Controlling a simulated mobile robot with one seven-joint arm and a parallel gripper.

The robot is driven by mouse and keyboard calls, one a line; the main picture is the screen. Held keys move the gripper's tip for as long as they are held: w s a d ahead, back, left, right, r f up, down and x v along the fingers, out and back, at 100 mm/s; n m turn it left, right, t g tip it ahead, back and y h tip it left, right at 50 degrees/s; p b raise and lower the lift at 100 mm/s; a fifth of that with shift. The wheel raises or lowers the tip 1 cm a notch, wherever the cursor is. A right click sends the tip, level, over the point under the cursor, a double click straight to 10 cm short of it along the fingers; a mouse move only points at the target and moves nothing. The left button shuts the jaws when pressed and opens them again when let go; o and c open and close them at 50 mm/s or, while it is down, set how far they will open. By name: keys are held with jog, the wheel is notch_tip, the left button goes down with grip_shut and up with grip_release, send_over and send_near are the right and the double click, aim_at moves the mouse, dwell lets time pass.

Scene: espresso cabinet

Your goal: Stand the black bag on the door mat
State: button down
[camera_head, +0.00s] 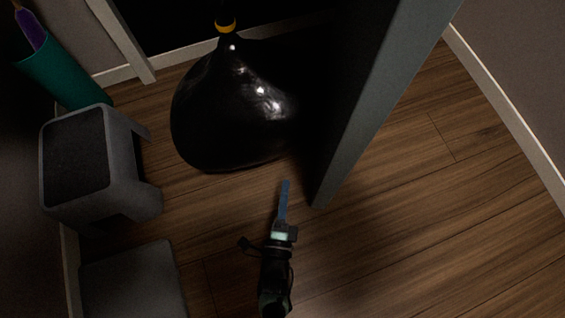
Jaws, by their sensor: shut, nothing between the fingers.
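The black bag (225,110) is a shiny, bulging sack, gathered at the top with a yellow tie (226,28). It sits upright on the wooden floor at the upper middle, before a dark opening. Its right side fades into shadow beside a grey panel. My gripper (284,184) points up the picture, just below and right of the bag. Its blue fingers are shut and empty, apart from the bag in the picture. No door mat is clearly recognisable; a flat grey thing (132,285) at the lower left is cut off, and I cannot tell whether it is the mat.
A grey upright panel (375,100), like an open door, stands close right of my gripper. A grey step stool (130,160) stands at the left, with a teal bin (68,75) holding something purple (30,30) behind it. The floor (430,240) at the lower right is clear.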

jog(key=b, duration=0.2)
send_near(280, 140)
jog(key=w+d, duration=0.3)
jog(key=shift+w+a+f+b, duration=0.1)
jog(key=shift+w+a+b, duration=0.2)
jog(key=shift+w, duration=0.25)
jog(key=shift+w+a+f+b, duration=0.15)
jog(key=shift+w+a+b, duration=0.15)
jog(key=shift+w, duration=0.3)
jog(key=shift+w+a+r, duration=0.15)
jog(key=shift+w+a, duration=0.2)
jog(key=shift+w, duration=0.05)
